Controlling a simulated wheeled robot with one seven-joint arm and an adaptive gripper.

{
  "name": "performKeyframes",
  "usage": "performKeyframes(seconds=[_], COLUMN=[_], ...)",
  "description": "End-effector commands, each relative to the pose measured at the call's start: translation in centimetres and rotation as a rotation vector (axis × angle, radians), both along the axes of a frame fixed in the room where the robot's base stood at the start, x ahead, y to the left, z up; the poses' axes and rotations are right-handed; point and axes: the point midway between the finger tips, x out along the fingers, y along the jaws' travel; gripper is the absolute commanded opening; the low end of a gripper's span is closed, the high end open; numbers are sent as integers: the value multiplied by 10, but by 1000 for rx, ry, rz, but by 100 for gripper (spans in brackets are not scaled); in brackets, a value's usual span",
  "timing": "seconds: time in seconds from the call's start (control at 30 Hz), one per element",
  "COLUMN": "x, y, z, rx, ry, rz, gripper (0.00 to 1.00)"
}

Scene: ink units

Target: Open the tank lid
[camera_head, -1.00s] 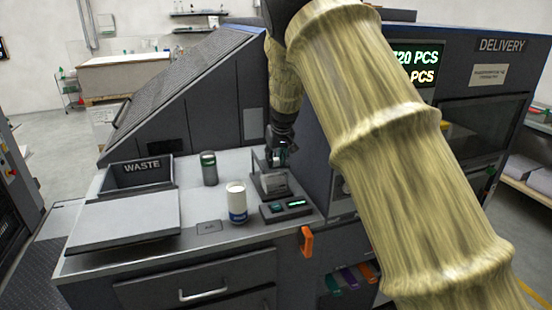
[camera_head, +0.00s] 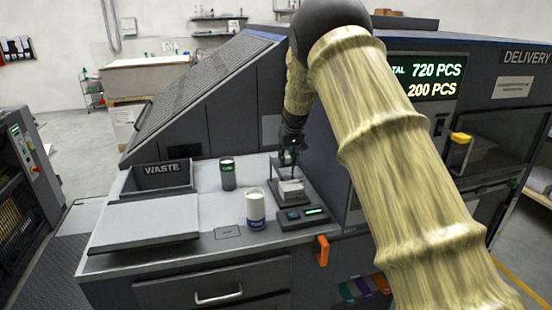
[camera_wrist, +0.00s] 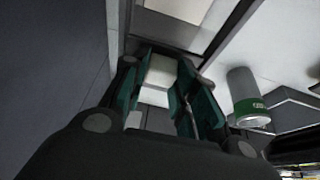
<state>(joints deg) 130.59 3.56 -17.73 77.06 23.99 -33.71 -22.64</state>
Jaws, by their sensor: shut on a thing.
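The tank (camera_head: 291,190) is a small pale box on a dark base, on the worktop in front of the machine's side in the head view. My gripper (camera_head: 289,158) points down at the tank's top, at its back edge. In the wrist view my gripper (camera_wrist: 160,95) has its two green-padded fingers closed around a pale block (camera_wrist: 160,72), which looks like part of the tank lid. The fingers and the small size hide the lid's outline, so I cannot tell how far it is raised.
A white cup with a blue label (camera_head: 255,209) and a dark green-banded can (camera_head: 227,174) stand left of the tank. The can also shows in the wrist view (camera_wrist: 243,90). A waste bin (camera_head: 163,180) is farther left. A small panel (camera_head: 302,216) sits in front of the tank.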

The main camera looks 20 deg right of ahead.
Motion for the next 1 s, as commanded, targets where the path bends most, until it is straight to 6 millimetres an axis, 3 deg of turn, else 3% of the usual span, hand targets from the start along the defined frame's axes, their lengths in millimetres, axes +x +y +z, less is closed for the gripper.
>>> performKeyframes(seconds=[0.3,0.33,0.43,0.77,1.0], x=[-1,-1,-1,0,-7], y=[-4,-4,-3,-1,0], z=[0,0,0,0,21], rx=[0,0,-1,0,0], ry=[0,0,0,1,-1], rz=[-4,-4,-4,-1,-1], gripper=[0,32,50,50,50])
